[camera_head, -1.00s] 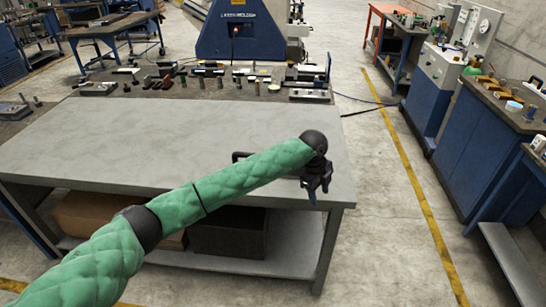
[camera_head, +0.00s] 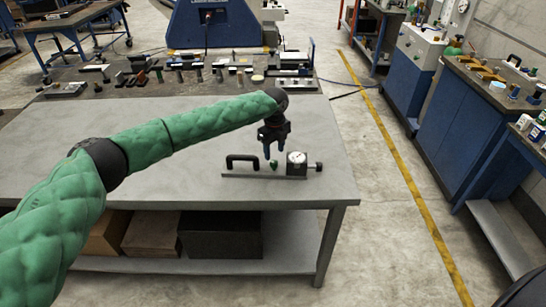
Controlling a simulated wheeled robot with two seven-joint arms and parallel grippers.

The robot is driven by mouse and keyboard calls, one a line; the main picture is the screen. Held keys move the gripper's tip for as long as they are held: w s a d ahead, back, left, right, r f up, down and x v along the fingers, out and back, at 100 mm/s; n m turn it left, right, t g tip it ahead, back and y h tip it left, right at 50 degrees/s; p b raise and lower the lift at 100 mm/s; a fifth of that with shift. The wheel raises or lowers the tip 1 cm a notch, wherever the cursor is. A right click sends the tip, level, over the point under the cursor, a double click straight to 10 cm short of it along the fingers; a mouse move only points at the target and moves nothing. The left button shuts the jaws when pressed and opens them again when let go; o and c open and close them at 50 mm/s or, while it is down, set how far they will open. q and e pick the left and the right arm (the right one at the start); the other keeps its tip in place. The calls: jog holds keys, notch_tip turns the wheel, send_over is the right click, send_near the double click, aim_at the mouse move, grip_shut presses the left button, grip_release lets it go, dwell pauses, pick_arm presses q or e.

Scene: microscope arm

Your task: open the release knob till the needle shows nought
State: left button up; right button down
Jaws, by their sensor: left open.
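A small device lies on the grey bench top near its right front edge. It has a flat base (camera_head: 264,176), a black handle (camera_head: 243,160) at its left end, a small green part (camera_head: 273,165) in the middle, and a round white-faced gauge (camera_head: 297,158) on a dark block. A dark knob (camera_head: 319,167) sticks out at its right end. The needle is too small to read. My left gripper (camera_head: 274,156) is open, pointing down just above the green part, with nothing seen between its fingers. I cannot tell whether it touches it. My right gripper is not in view.
The grey bench top (camera_head: 80,140) is clear to the left of the device. Several tools and small parts stand along a darker bench (camera_head: 130,97) behind. Boxes (camera_head: 220,234) sit on the shelf below. Blue workbenches (camera_head: 490,120) stand to the right across a walkway.

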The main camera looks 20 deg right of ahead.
aim_at(274, 162)
pick_arm(q)
jog(key=f, duration=0.1)
jog(key=f+p, duration=0.1)
jog(key=f, duration=0.1)
jog(key=shift+w+a+f, duration=0.15)
jog(key=shift+w+f, duration=0.05)
jog(key=shift+s+f+p, duration=0.15)
jog(key=shift+f+p, duration=0.15)
jog(key=shift+f, duration=0.55)
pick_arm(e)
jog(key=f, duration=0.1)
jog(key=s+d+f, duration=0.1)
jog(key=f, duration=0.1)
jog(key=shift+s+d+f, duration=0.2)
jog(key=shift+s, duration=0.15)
pick_arm(q)
jog(key=shift+c, duration=0.4)
jog(key=c, duration=0.9)
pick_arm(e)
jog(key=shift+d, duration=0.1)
